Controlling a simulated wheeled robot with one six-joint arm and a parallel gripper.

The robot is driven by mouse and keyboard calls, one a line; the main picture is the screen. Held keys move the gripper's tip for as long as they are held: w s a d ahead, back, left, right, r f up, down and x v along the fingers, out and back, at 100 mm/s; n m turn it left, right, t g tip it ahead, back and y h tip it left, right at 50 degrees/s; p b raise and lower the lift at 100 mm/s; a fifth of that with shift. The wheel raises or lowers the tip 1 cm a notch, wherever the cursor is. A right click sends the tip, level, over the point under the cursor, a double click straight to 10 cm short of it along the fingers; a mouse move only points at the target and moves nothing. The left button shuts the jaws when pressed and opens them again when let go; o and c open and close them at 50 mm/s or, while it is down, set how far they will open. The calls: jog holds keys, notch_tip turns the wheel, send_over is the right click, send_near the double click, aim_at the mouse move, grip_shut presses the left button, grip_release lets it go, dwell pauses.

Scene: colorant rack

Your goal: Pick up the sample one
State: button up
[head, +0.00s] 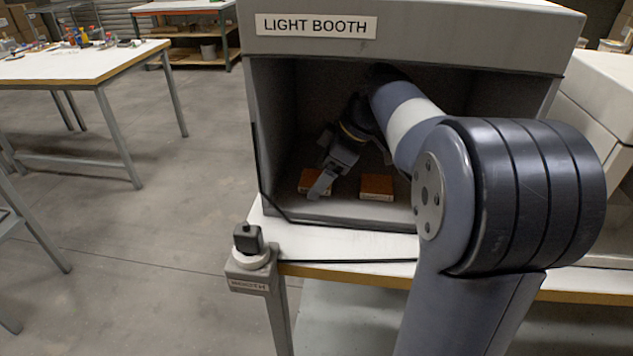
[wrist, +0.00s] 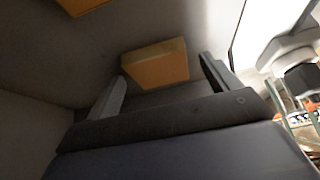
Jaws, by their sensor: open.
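Two flat orange-brown sample blocks lie on the floor of the light booth. The left block (head: 308,176) is partly covered by my gripper (head: 319,163), and the right block (head: 377,187) lies apart from it. I cannot read which one is sample one. In the wrist view my gripper (wrist: 163,80) is open, with one orange block (wrist: 155,62) showing beyond and between its two fingers, not gripped. The second block (wrist: 86,5) shows at the top left edge of that view.
The light booth (head: 255,150) encloses my gripper with side walls and a roof, open at the front. A knob on a labelled post (head: 248,240) stands at the bench's front left corner. A white-topped table (head: 75,62) is far left.

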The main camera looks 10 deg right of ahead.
jog(key=c, duration=1.1)
jog(key=shift+r+p, duration=0.35)
jog(key=shift+r, duration=0.05)
